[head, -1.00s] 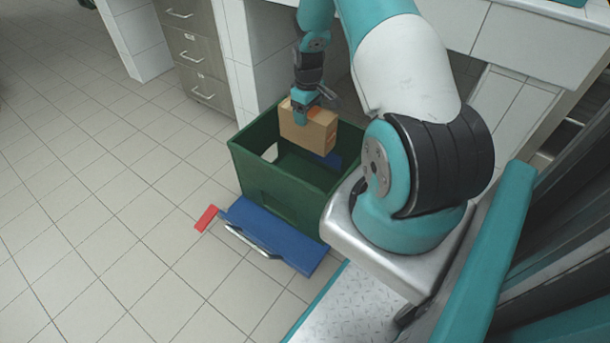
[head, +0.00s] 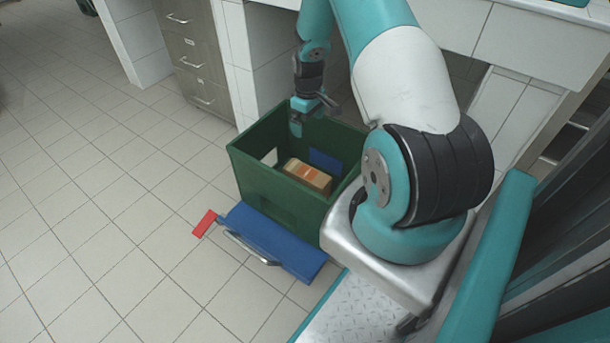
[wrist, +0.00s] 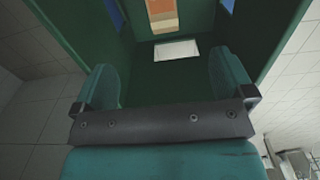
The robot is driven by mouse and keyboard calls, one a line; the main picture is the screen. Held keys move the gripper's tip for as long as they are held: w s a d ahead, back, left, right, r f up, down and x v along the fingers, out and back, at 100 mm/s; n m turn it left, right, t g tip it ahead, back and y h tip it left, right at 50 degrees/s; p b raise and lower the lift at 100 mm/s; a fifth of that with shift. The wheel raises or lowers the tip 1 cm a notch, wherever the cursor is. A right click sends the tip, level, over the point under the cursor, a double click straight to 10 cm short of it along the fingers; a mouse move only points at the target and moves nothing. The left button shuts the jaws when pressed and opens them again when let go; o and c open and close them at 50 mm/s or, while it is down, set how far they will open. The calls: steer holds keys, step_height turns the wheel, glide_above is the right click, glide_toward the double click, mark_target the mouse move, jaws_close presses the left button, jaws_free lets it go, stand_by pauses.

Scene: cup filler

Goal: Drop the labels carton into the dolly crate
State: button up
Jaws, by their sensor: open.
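The labels carton (head: 307,176), a brown cardboard box with an orange mark, lies inside the green dolly crate (head: 283,205). In the wrist view the carton (wrist: 163,14) shows at the top edge, partly cut off, between the crate walls (wrist: 95,35). My gripper (head: 309,122) is above the back part of the crate opening, apart from the carton. In the wrist view its two teal fingers (wrist: 165,80) stand wide apart with nothing between them. The carton's underside is hidden.
Grey drawers (head: 190,55) and white tiled counters stand behind. Tiled floor on the left is clear.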

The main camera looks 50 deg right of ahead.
step_height(320, 180, up, 17)
steer(key=p, duration=0.4)
steer(key=s+a+r+n+y, duration=0.1)
steer(key=a+r, duration=0.3)
steer(key=a, duration=0.4)
steer(key=a+r+n+t, duration=0.1)
steer(key=a+r, duration=0.3)
steer(key=a, duration=0.5)
steer(key=s+a+r+n+y, duration=0.1)
steer(key=a+r, duration=0.3)
steer(key=a, duration=0.4)
steer(key=s+a+r+n+g+y, duration=0.1)
steer(key=s+a+r+n, duration=0.15)
steer(key=s+a, duration=0.65)
steer(key=s+a+r+n+y, duration=0.1)
steer(key=s+a+r, duration=0.3)
steer(key=s+a, duration=0.5)
step_height(320, 180, up, 24)
steer(key=d+p, duration=0.1)
steer(key=p, duration=2.4)
steer(key=shift+s+d+r, duration=0.15)
steer(key=shift+s+d, duration=0.05)
